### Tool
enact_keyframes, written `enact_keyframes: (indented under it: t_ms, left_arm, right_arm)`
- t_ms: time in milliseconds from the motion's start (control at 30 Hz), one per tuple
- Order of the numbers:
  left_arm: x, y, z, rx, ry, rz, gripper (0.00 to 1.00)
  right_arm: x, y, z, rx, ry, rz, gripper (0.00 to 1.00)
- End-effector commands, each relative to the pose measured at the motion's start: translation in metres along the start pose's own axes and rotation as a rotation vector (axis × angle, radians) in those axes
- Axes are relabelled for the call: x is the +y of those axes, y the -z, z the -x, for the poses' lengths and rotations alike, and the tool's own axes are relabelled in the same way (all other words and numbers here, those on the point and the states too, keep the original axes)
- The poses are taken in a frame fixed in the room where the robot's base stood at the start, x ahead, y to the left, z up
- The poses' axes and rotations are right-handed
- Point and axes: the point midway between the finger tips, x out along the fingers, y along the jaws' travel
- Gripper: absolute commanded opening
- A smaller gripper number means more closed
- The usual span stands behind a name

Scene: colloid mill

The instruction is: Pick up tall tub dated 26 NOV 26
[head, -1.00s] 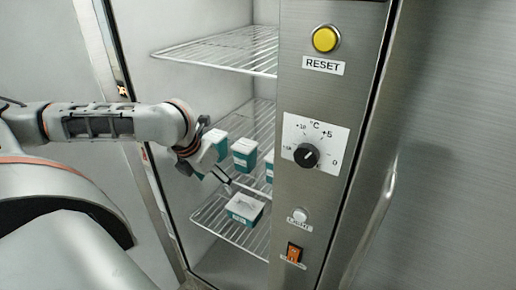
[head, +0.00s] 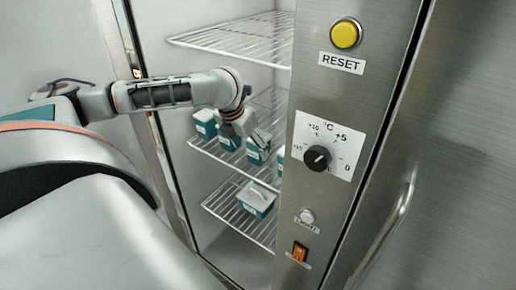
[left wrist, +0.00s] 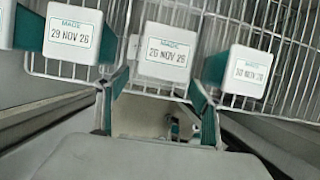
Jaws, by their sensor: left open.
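In the left wrist view, a tub with a white lid (left wrist: 166,52) has a blurred date that reads like 26 NOV 26. It lies ahead, between the fingers of my left gripper (left wrist: 160,92). The gripper is open and empty. A tub dated 29 NOV 26 (left wrist: 74,32) is to its left and one that reads like 30 NOV 26 (left wrist: 248,72) to its right. In the head view my left gripper (head: 250,130) is at the middle shelf, among the teal tubs, partly covering them. Whether it touches any tub cannot be told. My right gripper is not in view.
The tubs stand on a wire shelf (head: 204,146) inside a steel cabinet. Another tub (head: 257,199) is on the lower shelf (head: 222,205). An upper wire shelf (head: 240,38) is above my arm. The control panel (head: 335,120) borders the opening on the right.

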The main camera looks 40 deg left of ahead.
Motion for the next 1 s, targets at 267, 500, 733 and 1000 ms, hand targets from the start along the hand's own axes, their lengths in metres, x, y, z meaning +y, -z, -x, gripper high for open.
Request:
enact_keyframes:
  t_ms: [267, 500, 733, 1000]
  left_arm:
    - [-0.001, -0.038, -0.016, 0.001, 0.001, 0.000, 0.67]
    - [-0.001, -0.036, -0.027, 0.000, 0.000, -0.001, 0.67]
    - [0.000, -0.036, -0.027, 0.000, 0.000, -0.001, 0.38]
    - [0.000, -0.036, -0.026, -0.002, 0.000, 0.000, 0.13]
  right_arm:
    - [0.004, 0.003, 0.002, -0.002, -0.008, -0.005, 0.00]
    - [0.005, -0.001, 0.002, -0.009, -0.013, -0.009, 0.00]
    - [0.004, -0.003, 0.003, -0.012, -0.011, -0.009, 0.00]
    - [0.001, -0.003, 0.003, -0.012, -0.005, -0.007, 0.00]
